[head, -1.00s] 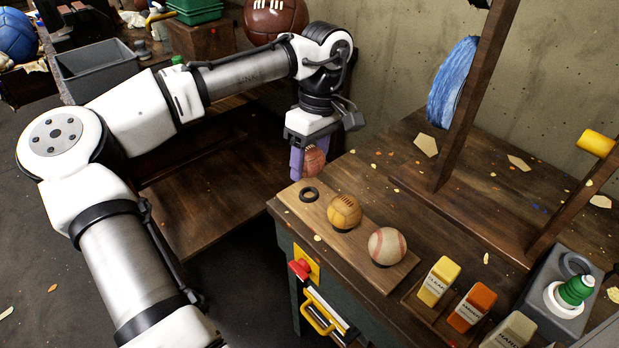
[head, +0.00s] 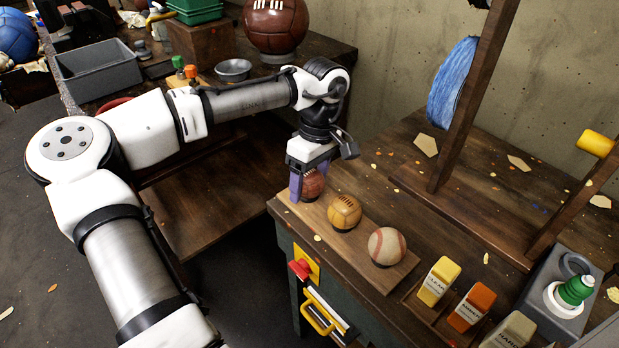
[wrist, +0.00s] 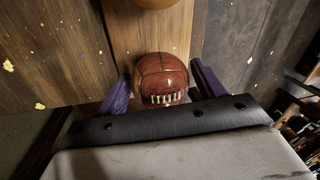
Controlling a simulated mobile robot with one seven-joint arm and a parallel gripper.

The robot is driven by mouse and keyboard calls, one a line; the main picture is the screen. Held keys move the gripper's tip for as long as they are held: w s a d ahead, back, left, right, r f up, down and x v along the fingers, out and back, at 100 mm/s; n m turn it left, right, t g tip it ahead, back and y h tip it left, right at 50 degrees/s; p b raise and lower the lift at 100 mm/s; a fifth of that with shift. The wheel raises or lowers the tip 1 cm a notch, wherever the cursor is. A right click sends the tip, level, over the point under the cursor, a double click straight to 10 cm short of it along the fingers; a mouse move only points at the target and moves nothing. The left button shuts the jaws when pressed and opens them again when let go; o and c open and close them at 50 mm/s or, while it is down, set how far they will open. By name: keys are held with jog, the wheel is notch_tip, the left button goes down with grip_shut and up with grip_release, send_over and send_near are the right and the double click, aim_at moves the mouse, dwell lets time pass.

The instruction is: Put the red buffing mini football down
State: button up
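The red-brown mini football (head: 313,184) with white lacing sits between the purple fingers of my gripper (head: 308,186). A tan laced ball (head: 344,212) and a cream baseball with red stitching (head: 387,246) stand along the plank to the right.
Yellow (head: 438,281) and orange (head: 472,307) blocks stand in a rack right of the plank. A blue buffing wheel (head: 452,83) hangs on a wooden frame behind. A red button (head: 301,268) is on the bench front. The bench top behind the plank is mostly clear, with scraps.

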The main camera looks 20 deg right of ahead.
jog(key=shift+o, duration=1)
jog(key=shift+r, duration=0.15)
notch_tip(320, 180, up, 12)
jog(key=w+d, duration=0.1)
jog(key=d, duration=0.1)
